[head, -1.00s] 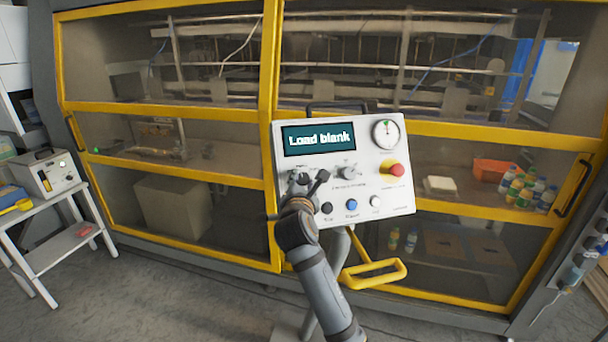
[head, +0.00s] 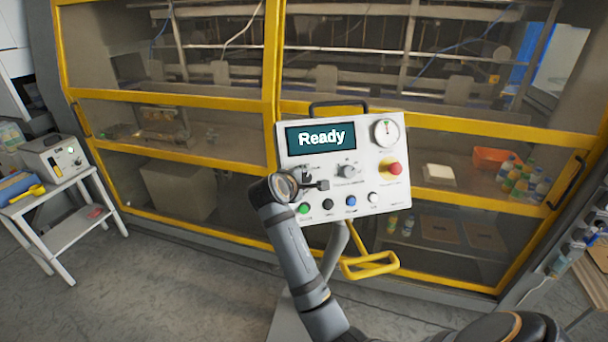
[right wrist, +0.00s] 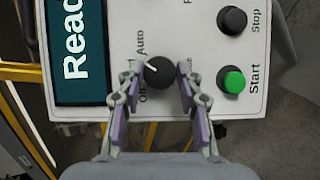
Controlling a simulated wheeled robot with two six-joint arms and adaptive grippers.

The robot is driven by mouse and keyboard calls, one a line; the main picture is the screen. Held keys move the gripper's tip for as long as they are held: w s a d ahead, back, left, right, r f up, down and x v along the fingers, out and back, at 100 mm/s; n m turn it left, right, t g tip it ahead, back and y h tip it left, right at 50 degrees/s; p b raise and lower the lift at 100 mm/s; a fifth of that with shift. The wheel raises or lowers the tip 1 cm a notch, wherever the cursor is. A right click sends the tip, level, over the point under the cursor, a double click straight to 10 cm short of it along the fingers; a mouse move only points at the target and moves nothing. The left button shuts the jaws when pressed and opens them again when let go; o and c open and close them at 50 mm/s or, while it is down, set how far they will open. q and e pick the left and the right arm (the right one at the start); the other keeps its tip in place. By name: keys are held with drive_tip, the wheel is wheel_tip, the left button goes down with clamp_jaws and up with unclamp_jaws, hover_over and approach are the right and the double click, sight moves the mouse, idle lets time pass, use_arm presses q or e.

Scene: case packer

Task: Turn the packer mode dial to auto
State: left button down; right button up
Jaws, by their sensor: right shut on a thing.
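The packer mode dial (right wrist: 158,73) is a round black knob on the white control panel (right wrist: 190,20). In the right wrist view its white mark points left and slightly up, between the printed Auto and Off labels and nearer Auto. A third label is partly hidden by a finger. My right gripper (right wrist: 159,80) has a finger on each side of the dial and is shut on it. In the head view my right gripper (head: 313,184) is at the panel's left part and largely covers the dial. The screen (head: 320,137) reads Ready. My left gripper is not in view.
Beside the dial are a green Start button (right wrist: 233,82) and a black Stop button (right wrist: 232,19). The panel also has another selector (head: 347,171), a gauge (head: 385,132) and a red emergency button (head: 394,168). A yellow handle (head: 370,265) juts out below. The yellow-framed packer stands behind.

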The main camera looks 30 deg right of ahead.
drive_tip(key=shift+r+m+g+y, duration=0.1)
drive_tip(key=shift+m+g+y, duration=0.35)
drive_tip(key=shift+m, duration=0.75)
drive_tip(key=o, duration=1.2)
wheel_tip(320, 180, up, 10)
